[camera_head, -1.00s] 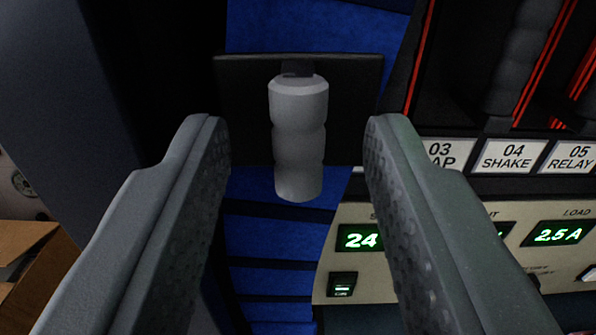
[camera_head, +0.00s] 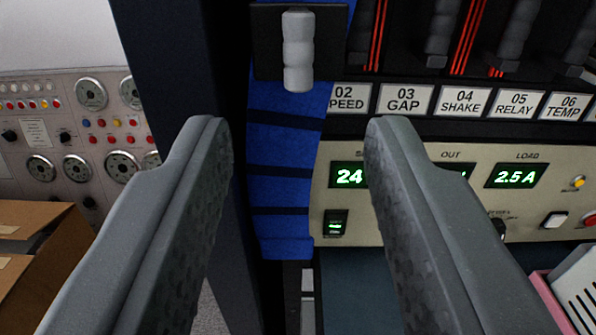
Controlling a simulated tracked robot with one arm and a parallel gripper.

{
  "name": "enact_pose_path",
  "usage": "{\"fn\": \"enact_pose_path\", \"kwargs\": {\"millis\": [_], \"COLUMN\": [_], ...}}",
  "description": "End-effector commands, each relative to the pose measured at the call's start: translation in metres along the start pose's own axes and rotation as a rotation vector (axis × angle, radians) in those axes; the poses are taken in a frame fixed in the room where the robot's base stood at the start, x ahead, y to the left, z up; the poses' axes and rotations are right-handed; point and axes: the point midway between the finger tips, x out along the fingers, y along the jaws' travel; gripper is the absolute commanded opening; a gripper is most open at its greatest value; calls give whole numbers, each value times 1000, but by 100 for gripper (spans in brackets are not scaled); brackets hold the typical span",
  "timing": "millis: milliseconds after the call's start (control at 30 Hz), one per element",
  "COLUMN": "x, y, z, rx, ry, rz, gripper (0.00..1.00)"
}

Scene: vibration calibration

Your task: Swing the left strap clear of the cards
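The left strap (camera_head: 282,150) is a blue band with dark cross stripes. It hangs down the left side of the rack, in front of the leftmost card slots. A black plate with a grey ribbed handle (camera_head: 298,50) is on its upper part. Several cards (camera_head: 440,35) with grey handles and red edges stand in the rack to the right, above labels reading 02 to 06. My gripper (camera_head: 298,130) is open and empty, its fingers spread wide. The handle shows above and beyond the fingertips, apart from them. The strap shows between the fingers.
A dark rack post (camera_head: 190,60) stands left of the strap. A cream panel (camera_head: 400,215) with green displays lies below the labels. A cardboard box (camera_head: 45,240) and a gauge panel (camera_head: 85,110) are at left. A pink-edged white item (camera_head: 575,290) is at lower right.

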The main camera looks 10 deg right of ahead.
Motion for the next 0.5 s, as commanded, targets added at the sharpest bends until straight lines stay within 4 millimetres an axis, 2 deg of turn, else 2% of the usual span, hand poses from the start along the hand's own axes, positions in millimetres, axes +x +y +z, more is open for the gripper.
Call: {"fn": "enact_pose_path", "kwargs": {"millis": [200, 500], "x": [-32, -56], "y": [-1, -1], "z": [0, 1], "rx": [-2, -1], "ry": [-2, -1], "rz": [-1, -1], "gripper": [36, 36]}}
